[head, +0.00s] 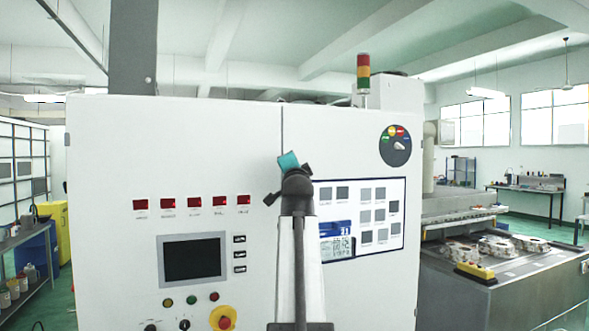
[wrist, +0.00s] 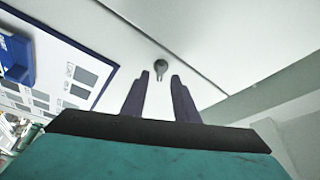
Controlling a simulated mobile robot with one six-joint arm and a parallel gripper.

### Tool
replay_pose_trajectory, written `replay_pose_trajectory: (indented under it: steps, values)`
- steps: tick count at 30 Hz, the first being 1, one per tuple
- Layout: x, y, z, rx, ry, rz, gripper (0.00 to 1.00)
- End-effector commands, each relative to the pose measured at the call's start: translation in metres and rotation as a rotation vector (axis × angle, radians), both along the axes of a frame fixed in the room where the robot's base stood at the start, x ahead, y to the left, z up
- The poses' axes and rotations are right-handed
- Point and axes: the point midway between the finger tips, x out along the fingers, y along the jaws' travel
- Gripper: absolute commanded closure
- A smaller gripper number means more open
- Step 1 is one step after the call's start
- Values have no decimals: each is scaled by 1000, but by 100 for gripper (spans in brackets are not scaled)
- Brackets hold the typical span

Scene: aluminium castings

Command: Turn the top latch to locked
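A small grey latch knob (wrist: 162,67) sits on the white cabinet face in the wrist view, close to a door seam. My gripper (wrist: 159,77) is open, with its two dark fingers apart and nothing between them. The latch shows just beyond the fingertips, roughly in line with the gap; I cannot tell the distance. In the head view, my teal gripper body (head: 288,161) is near the seam, and my arm hides much of that area. A dark lever-like piece (head: 271,198) shows left of my arm; I cannot tell whether it is a latch. The latch's locked or unlocked state is not readable.
The white cabinet (head: 180,130) fills the middle of the head view. It carries a dark screen (head: 193,259), a blue-edged button panel (head: 380,190) and a round selector dial (head: 400,146). Castings (head: 500,246) lie on a machine bed at right. A shelf stands at left.

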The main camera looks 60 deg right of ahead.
Motion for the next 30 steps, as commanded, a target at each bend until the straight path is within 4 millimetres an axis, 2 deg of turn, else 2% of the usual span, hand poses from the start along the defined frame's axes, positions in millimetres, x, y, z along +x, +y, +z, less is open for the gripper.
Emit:
replay_pose_trajectory:
  steps: [1,18,24,30]
  values:
    - [-5,8,-5,-2,-1,0,73]
    - [-51,76,-20,-1,-2,0,73]
    - [-59,88,-22,-1,-2,0,73]
    - [-61,91,-21,1,-1,0,73]
